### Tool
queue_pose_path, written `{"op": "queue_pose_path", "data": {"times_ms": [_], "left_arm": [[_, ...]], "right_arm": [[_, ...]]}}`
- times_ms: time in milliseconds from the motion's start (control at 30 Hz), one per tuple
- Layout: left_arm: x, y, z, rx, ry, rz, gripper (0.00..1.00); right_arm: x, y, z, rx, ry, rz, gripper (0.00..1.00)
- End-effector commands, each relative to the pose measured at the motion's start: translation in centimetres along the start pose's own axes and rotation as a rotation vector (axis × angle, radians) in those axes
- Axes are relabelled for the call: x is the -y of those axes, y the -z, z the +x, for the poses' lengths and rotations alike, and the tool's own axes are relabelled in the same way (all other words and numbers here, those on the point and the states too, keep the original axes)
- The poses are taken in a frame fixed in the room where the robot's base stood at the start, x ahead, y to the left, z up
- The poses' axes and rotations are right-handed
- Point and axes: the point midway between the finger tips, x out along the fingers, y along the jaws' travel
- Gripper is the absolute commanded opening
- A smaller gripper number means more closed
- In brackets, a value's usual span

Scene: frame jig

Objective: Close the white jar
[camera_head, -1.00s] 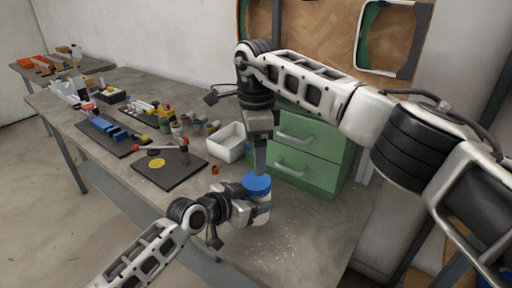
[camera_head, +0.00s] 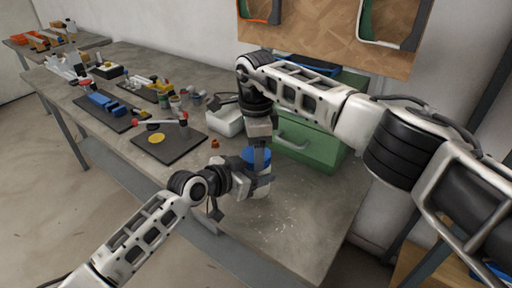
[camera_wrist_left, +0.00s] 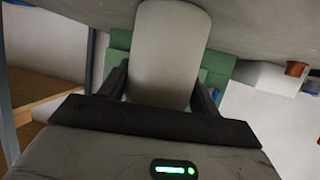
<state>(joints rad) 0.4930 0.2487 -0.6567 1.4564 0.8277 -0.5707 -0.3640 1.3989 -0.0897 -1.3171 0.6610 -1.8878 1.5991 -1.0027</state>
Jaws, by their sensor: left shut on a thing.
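The white jar (camera_head: 263,192) is near the front edge of the grey table, mostly hidden by my left gripper (camera_head: 258,183). That gripper is shut on the jar from the left. In the left wrist view the jar (camera_wrist_left: 170,50) is a pale rounded shape between the dark fingers. A round blue lid (camera_head: 250,154) sits at the top of the jar; whether it is seated cannot be told. My right gripper (camera_head: 260,158) points down over the lid, with one finger in front of it. The other finger is hidden, so whether it grips the lid is unclear.
A green drawer cabinet (camera_head: 318,148) stands behind the jar, and a white bin (camera_head: 222,122) to its left. A small orange-brown piece (camera_head: 215,144) lies nearby. A black mat (camera_head: 180,150) with a yellow disc is further left. The table's front right is bare.

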Motion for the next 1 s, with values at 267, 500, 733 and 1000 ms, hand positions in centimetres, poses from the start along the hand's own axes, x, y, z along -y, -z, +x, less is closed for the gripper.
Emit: {"op": "queue_pose_path", "data": {"times_ms": [267, 500, 733, 1000], "left_arm": [[-0.02, 0.04, 0.00, -0.001, 0.000, 0.000, 0.00], [-0.02, 0.04, 0.00, -0.001, 0.000, 0.000, 0.00], [-0.02, 0.03, 0.00, -0.001, 0.000, 0.000, 0.00], [0.00, 0.04, 0.00, -0.001, 0.000, 0.000, 0.00]], "right_arm": [[0.01, -0.02, -0.05, 0.000, 0.000, 0.019, 0.33], [0.00, -0.04, -0.05, 0.001, 0.000, 0.278, 0.33], [0.00, -0.04, -0.05, 0.001, 0.000, 0.300, 0.33], [-0.05, -0.10, -0.05, 0.001, -0.002, 0.297, 0.82]]}}
